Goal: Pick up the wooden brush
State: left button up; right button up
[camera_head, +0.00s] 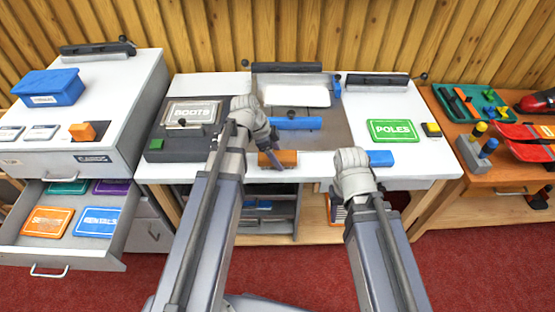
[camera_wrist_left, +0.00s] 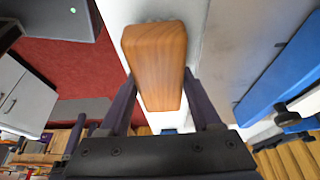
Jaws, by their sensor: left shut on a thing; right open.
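The wooden brush (camera_head: 286,158) shows as an orange-brown block at the front edge of the white bench top. In the left wrist view its wooden body (camera_wrist_left: 155,55) lies between the two dark fingers. My left gripper (camera_head: 270,159) is shut on it. Its bristles are not visible, and I cannot tell whether it touches the bench. My right gripper (camera_head: 352,170) is open at the bench's front edge, to the right of the brush; its own wrist mostly hides its fingers.
A blue block (camera_head: 381,158) lies just right of my right gripper. A blue bar (camera_head: 296,123) lies behind the brush. A green POLES card (camera_head: 396,131) and a BOOTS plate (camera_head: 191,113) lie on the bench. An open drawer (camera_head: 22,246) juts out at left.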

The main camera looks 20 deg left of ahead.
aim_at(277, 155)
pick_arm(q)
grip_shut()
dwell(0.3)
notch_tip(277, 155, up, 11)
jog(key=p, duration=1)
jog(key=shift+f+p, duration=0.2)
jog(key=shift+p, duration=0.1)
jog(key=shift+o, duration=0.7)
grip_release()
jog(key=c, duration=0.7)
jog(key=shift+a, duration=0.15)
